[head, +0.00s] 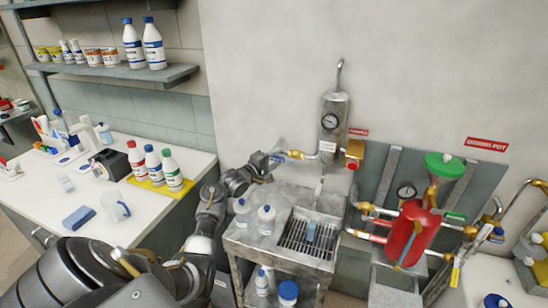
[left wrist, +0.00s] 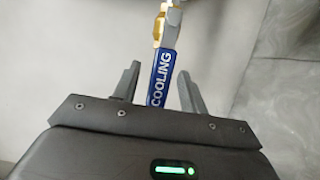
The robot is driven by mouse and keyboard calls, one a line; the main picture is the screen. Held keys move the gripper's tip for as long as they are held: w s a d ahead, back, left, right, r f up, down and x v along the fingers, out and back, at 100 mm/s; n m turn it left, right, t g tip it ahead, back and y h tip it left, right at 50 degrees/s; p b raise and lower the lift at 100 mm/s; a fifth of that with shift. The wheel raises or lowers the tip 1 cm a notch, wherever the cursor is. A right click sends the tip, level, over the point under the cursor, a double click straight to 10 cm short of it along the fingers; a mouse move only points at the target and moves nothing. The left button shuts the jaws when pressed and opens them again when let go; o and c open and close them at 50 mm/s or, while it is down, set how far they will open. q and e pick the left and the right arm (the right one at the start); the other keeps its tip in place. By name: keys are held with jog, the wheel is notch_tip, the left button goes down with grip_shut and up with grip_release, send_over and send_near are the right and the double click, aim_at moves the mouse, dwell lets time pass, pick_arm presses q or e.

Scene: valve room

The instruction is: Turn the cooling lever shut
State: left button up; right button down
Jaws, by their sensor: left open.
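The cooling lever (left wrist: 161,78) is a blue handle lettered COOLING in the left wrist view. It runs from a brass fitting (left wrist: 167,24) at the top down between the fingers of my left gripper (left wrist: 157,77). The fingers are open, one on each side of the lever, with visible gaps. In the head view my left gripper (head: 275,161) is by the brass valve (head: 295,154) on the pipe left of the sampler cylinder (head: 333,122); the lever is mostly hidden there. My right gripper is out of view.
A steel stand with a grate (head: 310,235) and white bottles (head: 266,218) is below my left gripper. A red dosing pot (head: 410,235) with pipes is to the right. A counter (head: 100,225) with bottles is at left.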

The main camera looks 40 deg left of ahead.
pick_arm(q)
jog(key=shift+w, duration=0.2)
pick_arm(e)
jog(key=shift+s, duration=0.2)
pick_arm(q)
jog(key=shift+c, duration=0.2)
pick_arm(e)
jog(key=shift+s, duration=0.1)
